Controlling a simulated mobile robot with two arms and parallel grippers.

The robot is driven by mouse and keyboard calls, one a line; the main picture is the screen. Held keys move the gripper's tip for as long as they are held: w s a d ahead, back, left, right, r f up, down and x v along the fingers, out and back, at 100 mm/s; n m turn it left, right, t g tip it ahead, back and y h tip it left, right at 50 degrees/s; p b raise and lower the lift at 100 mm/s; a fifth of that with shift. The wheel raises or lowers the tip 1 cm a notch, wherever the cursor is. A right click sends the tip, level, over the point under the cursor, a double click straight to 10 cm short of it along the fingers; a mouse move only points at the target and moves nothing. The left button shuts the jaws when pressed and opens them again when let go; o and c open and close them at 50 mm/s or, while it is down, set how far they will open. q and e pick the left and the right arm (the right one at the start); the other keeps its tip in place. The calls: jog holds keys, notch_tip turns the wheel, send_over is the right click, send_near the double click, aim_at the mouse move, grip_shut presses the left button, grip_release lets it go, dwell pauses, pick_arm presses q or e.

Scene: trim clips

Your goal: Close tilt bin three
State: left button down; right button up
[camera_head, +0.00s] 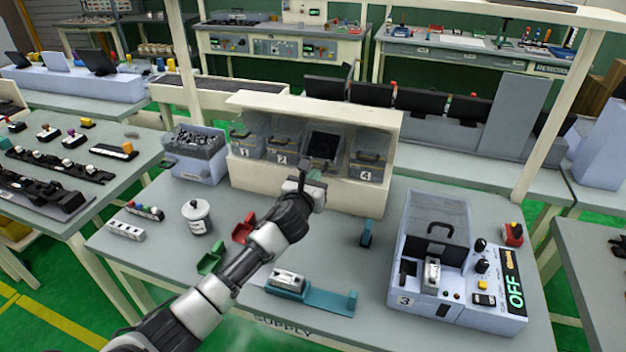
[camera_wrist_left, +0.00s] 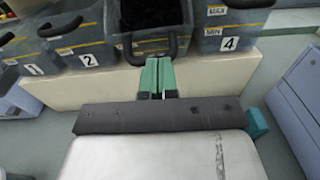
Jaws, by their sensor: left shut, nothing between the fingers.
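Tilt bin three (camera_head: 323,146) sits in the cream rack between bins 2 and 4. It is tipped forward, with its dark open inside showing; its number is hidden behind my gripper. In the left wrist view the bin (camera_wrist_left: 150,18) is at the top middle, with its black handle hanging down. My left gripper (camera_head: 309,170) is in front of bin three. Its green fingers (camera_wrist_left: 152,76) are shut and empty, with the tips at the handle's lower edge; I cannot tell whether they touch it. My right gripper is in neither view.
Bin 2 (camera_head: 282,149) and bin 4 (camera_head: 368,167) stand upright on either side in the cream rack (camera_head: 250,175). A box of dark parts (camera_head: 195,168) is left of it. A control box marked OFF (camera_head: 455,290) stands on the right of the grey table.

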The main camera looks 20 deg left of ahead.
aim_at(318, 161)
pick_arm(q)
jog(key=shift+w+r+p, duration=0.35)
jog(key=shift+r+p, duration=0.4)
jog(key=shift+r, duration=0.1)
jog(key=shift+w+r, duration=0.3)
jog(key=shift+w+d+r+p, duration=0.1)
jog(key=shift+w+r+p, duration=0.5)
jog(key=shift+w+p, duration=0.15)
jog(key=shift+w+r, duration=0.4)
jog(key=shift+w, duration=0.3)
